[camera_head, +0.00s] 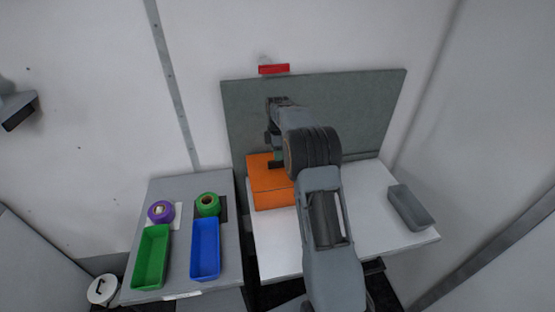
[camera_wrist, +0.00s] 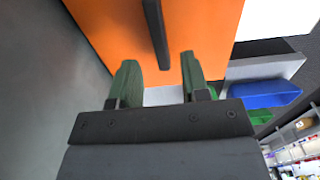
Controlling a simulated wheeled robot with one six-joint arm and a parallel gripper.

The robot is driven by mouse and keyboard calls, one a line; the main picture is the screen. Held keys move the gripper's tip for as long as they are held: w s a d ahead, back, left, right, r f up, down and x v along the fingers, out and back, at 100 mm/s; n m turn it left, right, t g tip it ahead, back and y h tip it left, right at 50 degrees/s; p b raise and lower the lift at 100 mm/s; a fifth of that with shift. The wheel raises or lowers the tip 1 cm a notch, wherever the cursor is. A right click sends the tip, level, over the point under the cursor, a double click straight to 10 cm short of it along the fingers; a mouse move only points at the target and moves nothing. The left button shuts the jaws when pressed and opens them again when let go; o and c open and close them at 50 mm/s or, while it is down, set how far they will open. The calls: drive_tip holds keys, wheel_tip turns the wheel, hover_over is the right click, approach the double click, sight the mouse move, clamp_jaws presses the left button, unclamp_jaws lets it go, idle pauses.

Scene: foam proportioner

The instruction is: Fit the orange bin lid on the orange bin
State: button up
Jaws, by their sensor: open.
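The orange bin (camera_head: 273,200) stands on the white table, in front of the grey-green panel. An orange top surface, which looks like the orange bin lid (camera_head: 259,170), lies over it; I cannot tell how well it is seated. In the wrist view the lid (camera_wrist: 205,25) fills the upper middle and carries a dark bar handle (camera_wrist: 156,35). My gripper (camera_wrist: 160,60) is open, its green fingertips apart on either side of the handle's near end. In the head view my gripper (camera_head: 277,158) is just over the lid, and my arm hides the bin's right part.
A grey tray (camera_head: 410,207) sits at the white table's (camera_head: 372,198) right. On the grey table at left are a green bin (camera_head: 151,257), a blue bin (camera_head: 205,249), a purple roll (camera_head: 161,212) and a green roll (camera_head: 208,205). The grey-green panel (camera_head: 370,110) stands close behind the bin.

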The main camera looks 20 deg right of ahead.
wheel_tip(320, 180, up, 4)
drive_tip(key=shift+s+a+r, duration=0.1)
drive_tip(key=shift+a+r, duration=0.05)
drive_tip(key=s+a+r+m+t, duration=0.2)
drive_tip(key=s+a+r+m, duration=0.5)
drive_tip(key=s+r, duration=0.45)
drive_tip(key=s+a+f+m+t, duration=0.1)
drive_tip(key=s+f+m, duration=0.1)
drive_tip(key=s, duration=0.4)
drive_tip(key=s+a+f+m, duration=0.1)
drive_tip(key=s+a+m, duration=0.1)
drive_tip(key=s+m, duration=0.2)
drive_tip(key=s+a+f+m+t, duration=0.1)
drive_tip(key=s+a+f+m, duration=0.1)
drive_tip(key=s, duration=0.7)
drive_tip(key=shift+s+a+f+m+t, duration=0.2)
drive_tip(key=shift+s+f+m+t, duration=0.1)
drive_tip(key=shift+s+f+m, duration=0.1)
